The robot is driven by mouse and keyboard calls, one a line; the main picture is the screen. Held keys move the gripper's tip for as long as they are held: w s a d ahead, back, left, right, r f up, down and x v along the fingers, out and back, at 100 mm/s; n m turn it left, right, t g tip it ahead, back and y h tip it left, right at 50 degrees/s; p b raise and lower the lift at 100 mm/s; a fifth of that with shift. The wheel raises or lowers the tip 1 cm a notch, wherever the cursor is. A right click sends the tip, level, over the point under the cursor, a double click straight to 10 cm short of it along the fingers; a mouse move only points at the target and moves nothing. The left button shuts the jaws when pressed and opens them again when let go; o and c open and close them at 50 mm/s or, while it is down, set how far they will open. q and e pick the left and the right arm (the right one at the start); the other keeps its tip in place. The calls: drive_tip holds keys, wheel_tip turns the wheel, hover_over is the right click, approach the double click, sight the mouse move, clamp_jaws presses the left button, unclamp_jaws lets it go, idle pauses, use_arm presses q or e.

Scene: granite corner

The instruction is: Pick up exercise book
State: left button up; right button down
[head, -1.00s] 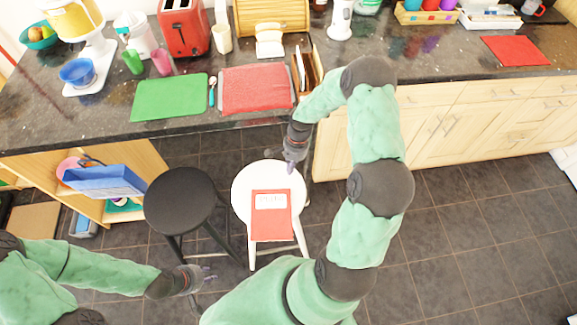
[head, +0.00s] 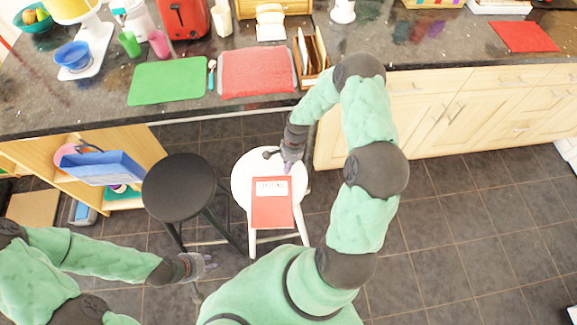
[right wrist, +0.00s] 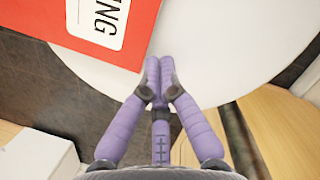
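The exercise book (head: 271,212) is a flat red book with a white label. It lies on the white stool (head: 242,183), its lower end near the stool's front edge. My right gripper (head: 288,165) is over the stool, just above the book's far edge in the head view. In the right wrist view, the book (right wrist: 35,22) fills the upper left. The right gripper's purple fingertips (right wrist: 160,72) are together beside its corner, with nothing between them. My left gripper (head: 211,262) is low at the left, away from the book; its finger opening is too small to judge.
A black stool (head: 180,182) stands just left of the white one. The granite counter (head: 60,112) runs behind, with a green mat (head: 168,80) and red mat (head: 257,72). Open shelving (head: 130,150) is at left. The tiled floor at right is clear.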

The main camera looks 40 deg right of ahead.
sight(279, 181)
drive_tip(key=a, duration=0.1)
drive_tip(key=s+a, duration=0.1)
drive_tip(key=a, duration=0.2)
drive_tip(key=shift+s+a, duration=0.25)
drive_tip(key=shift+a, duration=0.15)
